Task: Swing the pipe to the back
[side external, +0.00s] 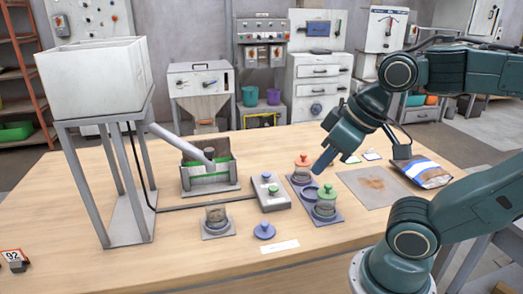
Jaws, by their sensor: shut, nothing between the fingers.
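The pipe (177,143) is a grey tube that slopes down to the right from the white hopper (95,78) on its grey stand. Its lower end is over a grey, green-lined tray (209,186) on the left half of the table. My gripper (319,169) is shut and empty, pointing down and left above the lidded pots on the right of the tray. It is well apart from the pipe.
A red-knobbed pot (303,162) and a green-knobbed pot (325,203) stand under and near my gripper. A blue-white bag (428,172) lies right.

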